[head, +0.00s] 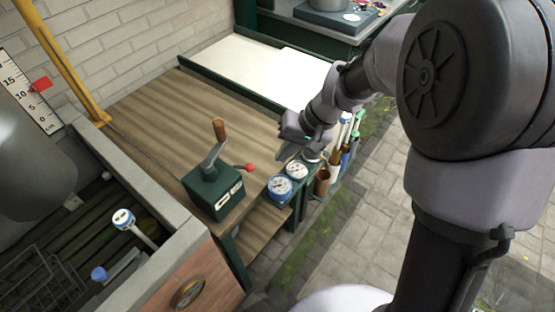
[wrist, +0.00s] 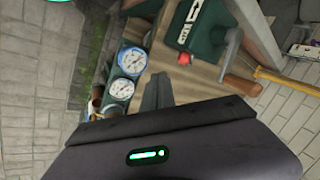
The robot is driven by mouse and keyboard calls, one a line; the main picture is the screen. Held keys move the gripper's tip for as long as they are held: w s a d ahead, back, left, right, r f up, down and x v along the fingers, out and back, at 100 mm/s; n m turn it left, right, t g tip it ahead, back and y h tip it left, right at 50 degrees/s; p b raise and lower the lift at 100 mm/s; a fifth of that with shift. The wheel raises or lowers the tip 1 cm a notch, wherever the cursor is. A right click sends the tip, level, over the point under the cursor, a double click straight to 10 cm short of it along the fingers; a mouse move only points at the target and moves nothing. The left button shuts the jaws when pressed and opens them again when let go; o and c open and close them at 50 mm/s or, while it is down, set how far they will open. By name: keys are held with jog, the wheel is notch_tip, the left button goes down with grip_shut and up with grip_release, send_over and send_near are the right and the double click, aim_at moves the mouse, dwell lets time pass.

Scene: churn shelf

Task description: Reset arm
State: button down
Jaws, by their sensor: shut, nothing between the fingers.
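My gripper (head: 286,150) is over the right front edge of the wooden worktop, above the round white-faced gauges. Its fingers are shut with nothing between them. In the wrist view the shut gripper (wrist: 157,90) points at the worktop, with the gauges (wrist: 125,75) to its left. The dark green box (head: 213,188) with a wooden-handled crank and a red-knobbed lever stands left of my gripper, apart from it. In the wrist view this green box (wrist: 205,35) shows at the top.
Several tools stand in holders (head: 343,145) along the worktop's right side, close to my arm. A white board (head: 258,70) lies behind. A stone-edged trough (head: 165,262) with a wire basket is at left. Paving (head: 340,240) at right is open.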

notch_tip(320, 180, up, 7)
jog(key=p, duration=0.2)
jog(key=s+d+r+m+t+h, duration=0.1)
jog(key=s+d+r+m+t, duration=0.1)
jog(key=s, duration=0.8)
jog(key=s+d+r+m+t+h+b, duration=0.1)
jog(key=s+d+r+m+t+h, duration=0.1)
jog(key=s+d+r, duration=0.3)
jog(key=s+r, duration=0.1)
jog(key=s, duration=0.3)
jog(key=shift+s+r+m, duration=0.25)
jog(key=shift+s+m, duration=0.05)
jog(key=shift+s, duration=0.1)
